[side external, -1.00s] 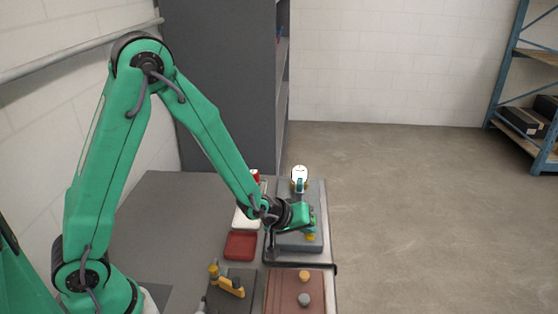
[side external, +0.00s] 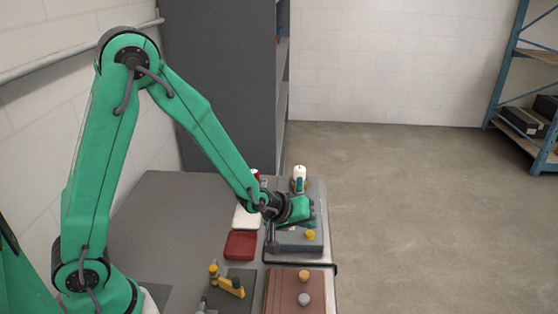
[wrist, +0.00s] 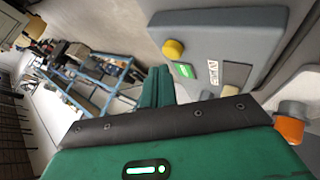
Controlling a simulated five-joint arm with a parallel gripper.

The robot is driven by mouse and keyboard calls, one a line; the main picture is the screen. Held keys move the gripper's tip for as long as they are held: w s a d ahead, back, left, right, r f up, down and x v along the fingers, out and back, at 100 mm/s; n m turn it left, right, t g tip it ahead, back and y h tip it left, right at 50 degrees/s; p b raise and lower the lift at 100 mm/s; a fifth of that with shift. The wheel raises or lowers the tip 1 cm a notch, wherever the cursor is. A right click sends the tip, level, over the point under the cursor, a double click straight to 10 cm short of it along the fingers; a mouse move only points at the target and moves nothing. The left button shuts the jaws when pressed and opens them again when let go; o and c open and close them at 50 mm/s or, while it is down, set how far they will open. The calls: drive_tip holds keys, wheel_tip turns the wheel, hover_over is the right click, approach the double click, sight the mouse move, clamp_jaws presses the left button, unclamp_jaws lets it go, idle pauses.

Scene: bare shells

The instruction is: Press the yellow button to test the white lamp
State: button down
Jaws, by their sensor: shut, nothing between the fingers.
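The yellow button (side external: 310,235) stands on the near end of a grey panel (side external: 287,241) in the side view. The wrist view also shows the yellow button (wrist: 173,49), uncovered, beside a green-lit label (wrist: 184,71). The white lamp (side external: 299,171) stands upright at the far end of the panel; its white top looks plain, with no clear glow. My gripper (side external: 309,208) is shut and empty over the panel, between button and lamp and apart from the button. Its green fingers (wrist: 158,85) show together in the wrist view.
A brown panel (side external: 285,288) with a yellow knob (side external: 304,275) and a grey knob (side external: 304,300) lies nearer. A red tray (side external: 240,245) and a white tray (side external: 244,216) lie left of the grey panel. The table (side external: 160,200) is bare at far left.

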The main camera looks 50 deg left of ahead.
sight(305, 239)
drive_tip(key=shift+r, duration=2.5)
drive_tip(key=shift+r, duration=0.1)
drive_tip(key=s+a+r+m+g, duration=0.1)
drive_tip(key=s+r, duration=0.3)
drive_tip(key=s, duration=0.4)
drive_tip(key=s+a+r+m+g+y, duration=0.1)
drive_tip(key=s+a+r+m, duration=0.3)
drive_tip(key=s, duration=0.3)
drive_tip(key=s+a+r+m+g, duration=0.1)
drive_tip(key=s+a+r+m, duration=0.1)
drive_tip(key=s+r, duration=0.4)
drive_tip(key=s+m, duration=0.1)
drive_tip(key=s, duration=0.1)
drive_tip(key=shift+s+a+y, duration=0.3)
drive_tip(key=shift+a, duration=0.05)
